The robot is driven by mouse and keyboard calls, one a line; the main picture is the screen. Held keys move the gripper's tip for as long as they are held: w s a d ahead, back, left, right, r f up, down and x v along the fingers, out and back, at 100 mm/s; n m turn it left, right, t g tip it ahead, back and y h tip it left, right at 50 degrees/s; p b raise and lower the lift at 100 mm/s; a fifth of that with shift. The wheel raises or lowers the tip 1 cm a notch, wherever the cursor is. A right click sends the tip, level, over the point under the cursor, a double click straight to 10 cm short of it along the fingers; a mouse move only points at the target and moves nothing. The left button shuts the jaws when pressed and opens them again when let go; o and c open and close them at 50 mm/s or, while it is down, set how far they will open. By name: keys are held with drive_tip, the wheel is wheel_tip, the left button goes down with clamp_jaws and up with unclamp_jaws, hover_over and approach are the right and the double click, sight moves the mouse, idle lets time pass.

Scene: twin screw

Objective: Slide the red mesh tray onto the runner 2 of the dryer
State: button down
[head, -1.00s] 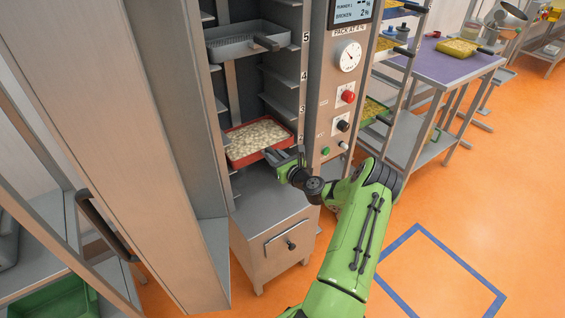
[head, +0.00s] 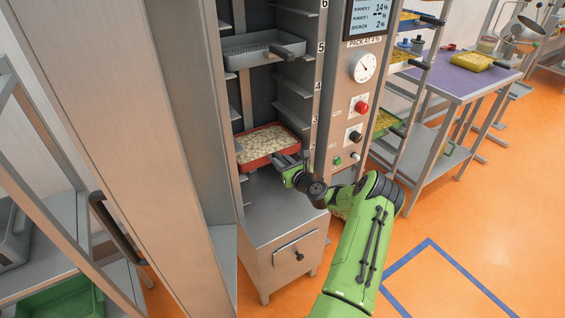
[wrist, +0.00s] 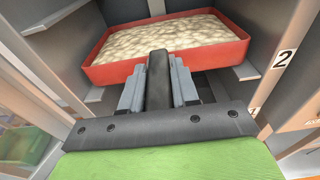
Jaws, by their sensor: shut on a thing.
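The red mesh tray (head: 268,146), filled with pale pieces, is inside the open dryer cabinet, low down, above its bottom deck. It also shows in the wrist view (wrist: 104,74), level between the side walls, near a runner by the "2" label (wrist: 284,59). My gripper (head: 284,162) is at the tray's front right and is shut on its dark handle (wrist: 158,80). In the wrist view, the tray's right side is close to or over the right runner (wrist: 250,70); contact cannot be told.
A grey tray (head: 258,48) sits higher in the dryer (head: 313,100), near label 5. Empty runners lie between. The open door (head: 140,130) stands on the left, and the control panel (head: 355,105) is close right of my arm. Open floor lies at the right.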

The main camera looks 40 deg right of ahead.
drive_tip(key=c, duration=0.8)
unclamp_jaws()
drive_tip(key=shift+o, duration=0.2)
drive_tip(key=shift+s+f, duration=0.1)
drive_tip(key=shift+f, duration=0.1)
drive_tip(key=p+v, duration=0.2)
drive_tip(key=v, duration=1.3)
drive_tip(key=shift+s+r, duration=0.15)
drive_tip(key=shift+s, duration=0.15)
drive_tip(key=f+v, duration=0.1)
drive_tip(key=v, duration=0.8)
drive_tip(key=shift+p, duration=0.3)
